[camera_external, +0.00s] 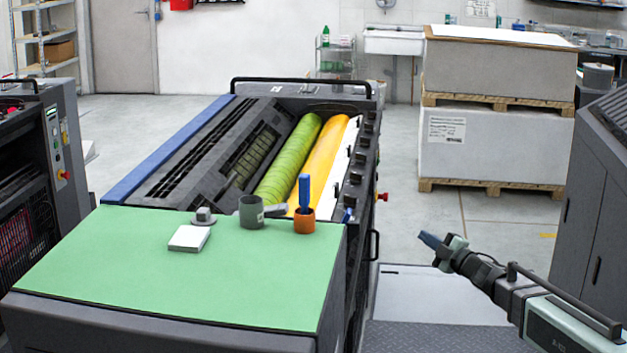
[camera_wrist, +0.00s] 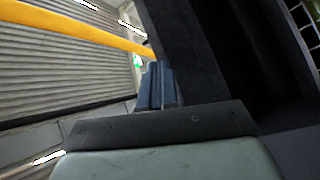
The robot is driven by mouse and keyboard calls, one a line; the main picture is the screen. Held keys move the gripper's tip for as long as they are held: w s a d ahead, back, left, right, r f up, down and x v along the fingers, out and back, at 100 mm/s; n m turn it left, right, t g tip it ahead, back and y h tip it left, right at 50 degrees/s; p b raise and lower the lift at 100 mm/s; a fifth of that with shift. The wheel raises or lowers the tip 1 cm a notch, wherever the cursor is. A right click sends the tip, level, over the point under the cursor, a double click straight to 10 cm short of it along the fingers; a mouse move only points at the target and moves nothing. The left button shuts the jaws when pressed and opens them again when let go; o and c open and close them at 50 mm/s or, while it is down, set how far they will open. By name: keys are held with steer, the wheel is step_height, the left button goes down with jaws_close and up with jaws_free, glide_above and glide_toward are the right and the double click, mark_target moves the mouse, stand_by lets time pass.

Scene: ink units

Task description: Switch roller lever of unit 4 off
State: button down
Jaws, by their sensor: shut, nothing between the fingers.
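My gripper (camera_external: 431,241) is shut and empty, with blue fingertips. In the external view it hangs in the open to the right of the printing unit (camera_external: 345,290), apart from it. In the wrist view the closed fingers (camera_wrist: 158,86) point up the picture beside a dark surface. The ink unit has a green roller (camera_external: 290,160) and a yellow roller (camera_external: 322,165). Dark knobs (camera_external: 356,178) line its right edge, and a small blue part (camera_external: 347,215) shows near their front end. I cannot tell which part is the roller lever of unit 4.
A green top (camera_external: 200,270) bears a grey cup (camera_external: 251,211), an orange cup (camera_external: 304,222) with a blue tool, and a white block (camera_external: 189,238). A dark cabinet (camera_external: 590,200) stands at right. Stacked pallets (camera_external: 490,150) stand behind. A yellow bar (camera_wrist: 80,30) crosses the wrist view.

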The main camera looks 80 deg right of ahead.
steer(key=w+a+r+n+t+y, duration=0.2)
steer(key=a+n+t+y, duration=0.2)
steer(key=a+n+y, duration=0.2)
steer(key=w+a+r+n+t+y, duration=0.1)
steer(key=a+r+n+t+y, duration=0.1)
steer(key=a+n+y, duration=0.5)
steer(key=shift+w+r+t, duration=0.3)
steer(key=shift+w+t, duration=0.1)
steer(key=shift+t, duration=0.5)
steer(key=x, duration=1.4)
steer(key=shift+r, duration=0.1)
